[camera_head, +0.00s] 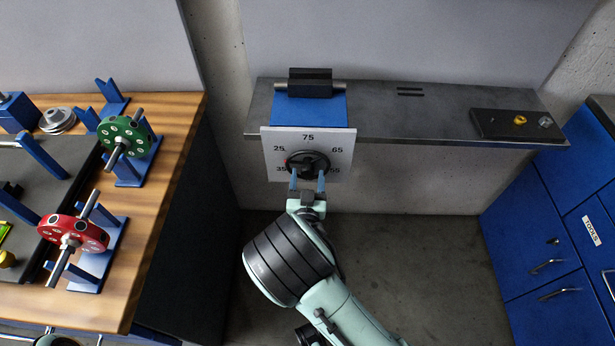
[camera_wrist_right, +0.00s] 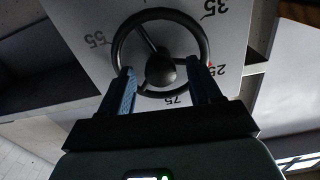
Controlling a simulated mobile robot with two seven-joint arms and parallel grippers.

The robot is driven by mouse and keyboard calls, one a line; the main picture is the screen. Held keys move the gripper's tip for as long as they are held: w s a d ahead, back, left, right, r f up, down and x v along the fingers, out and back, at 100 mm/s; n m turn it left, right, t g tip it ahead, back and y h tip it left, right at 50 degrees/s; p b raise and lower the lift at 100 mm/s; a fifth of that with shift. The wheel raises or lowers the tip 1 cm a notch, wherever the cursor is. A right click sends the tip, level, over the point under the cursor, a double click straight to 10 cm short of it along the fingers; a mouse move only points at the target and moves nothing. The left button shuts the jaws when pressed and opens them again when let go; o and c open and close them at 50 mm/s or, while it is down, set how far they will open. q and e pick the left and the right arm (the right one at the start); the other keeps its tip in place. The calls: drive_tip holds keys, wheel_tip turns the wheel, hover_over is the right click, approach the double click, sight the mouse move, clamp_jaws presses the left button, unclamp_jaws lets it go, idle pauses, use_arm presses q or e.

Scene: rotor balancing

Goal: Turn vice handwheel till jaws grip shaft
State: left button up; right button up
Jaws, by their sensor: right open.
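The vice (camera_head: 310,82) stands on the grey wall shelf, with dark jaws over a blue body. The ends of a grey shaft (camera_head: 339,87) stick out on both sides of the jaws; whether the jaws touch it I cannot tell. Below is the black handwheel (camera_head: 308,163), in front of a white number plate (camera_head: 341,169). The wheel also shows in the right wrist view (camera_wrist_right: 161,72), with a red mark near 25. My right gripper (camera_head: 308,181) is open, its blue fingers at the wheel's rim, one on each side of the hub.
The wooden bench (camera_head: 174,146) at left carries a green rotor (camera_head: 127,136) and a red rotor (camera_head: 73,236) on blue stands. A dark tray (camera_head: 490,124) with small parts lies at the shelf's right end. Blue cabinets (camera_head: 545,240) stand at right.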

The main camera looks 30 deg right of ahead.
drive_tip(key=p+v, duration=0.2)
drive_tip(key=v, duration=1.1)
drive_tip(key=shift+d, duration=0.1)
